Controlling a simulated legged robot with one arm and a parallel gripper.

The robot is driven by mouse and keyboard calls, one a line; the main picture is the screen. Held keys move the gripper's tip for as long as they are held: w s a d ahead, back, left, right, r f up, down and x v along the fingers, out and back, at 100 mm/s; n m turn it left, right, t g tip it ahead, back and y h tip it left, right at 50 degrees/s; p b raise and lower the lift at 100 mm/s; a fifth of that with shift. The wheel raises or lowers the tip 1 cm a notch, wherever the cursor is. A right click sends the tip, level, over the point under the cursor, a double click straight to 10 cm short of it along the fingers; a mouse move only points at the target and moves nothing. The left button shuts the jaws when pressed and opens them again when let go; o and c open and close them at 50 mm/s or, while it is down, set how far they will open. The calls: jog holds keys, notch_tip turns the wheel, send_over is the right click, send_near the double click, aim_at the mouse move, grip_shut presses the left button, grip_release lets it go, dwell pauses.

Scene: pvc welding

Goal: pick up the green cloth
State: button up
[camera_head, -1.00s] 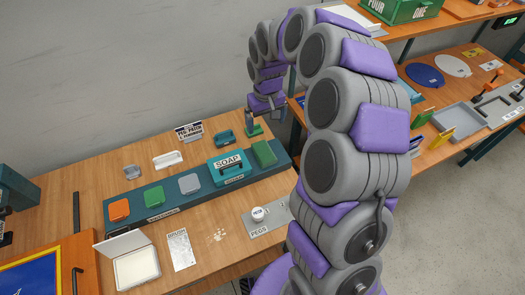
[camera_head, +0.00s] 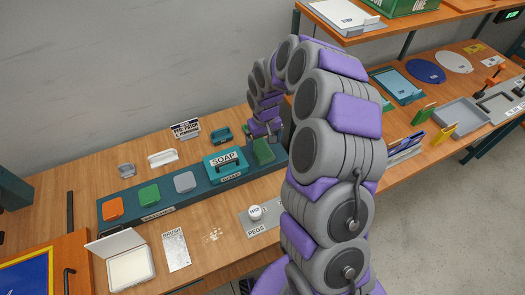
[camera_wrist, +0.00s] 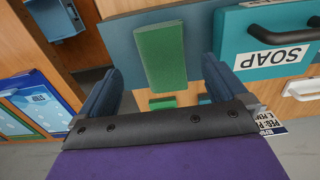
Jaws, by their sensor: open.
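The green cloth, a thick green slab (camera_head: 263,152), lies at the right end of the long teal tray (camera_head: 150,211). In the wrist view the green cloth (camera_wrist: 160,55) shows between and ahead of my two fingers. My gripper (camera_head: 270,138) is open and empty, over the far edge of the cloth in the head view; it also shows in the wrist view (camera_wrist: 162,72). The arm partly hides the cloth's far end. I cannot tell whether the fingertips touch the tray.
A teal soap box (camera_head: 224,164) stands just left of the cloth, near one finger. Grey (camera_head: 184,181), green (camera_head: 149,195) and orange (camera_head: 113,209) pads lie further left on the tray. A small green piece (camera_wrist: 162,103) lies behind the tray.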

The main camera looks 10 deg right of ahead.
aim_at(262, 150)
jog(key=f, duration=0.1)
jog(key=f+b, duration=0.1)
jog(key=f, duration=0.1)
jog(key=a+f, duration=0.1)
jog(key=f, duration=0.1)
jog(key=shift+w+b, duration=0.3)
jog(key=shift+w, duration=0.05)
jog(key=shift+d, duration=0.25)
jog(key=shift+c, duration=0.5)
jog(key=shift+d, duration=0.1)
jog(key=c, duration=1.1)
jog(key=shift+r, duration=0.1)
jog(key=shift+c, duration=0.2)
jog(key=shift+r, duration=0.35)
notch_tip(262, 150, up, 3)
jog(key=shift+p, duration=0.75)
jog(key=s+a+r+p, duration=0.1)
jog(key=s+p, duration=0.1)
jog(key=s, duration=1.4)
jog(key=shift+a, duration=0.15)
jog(key=shift+r, duration=0.1)
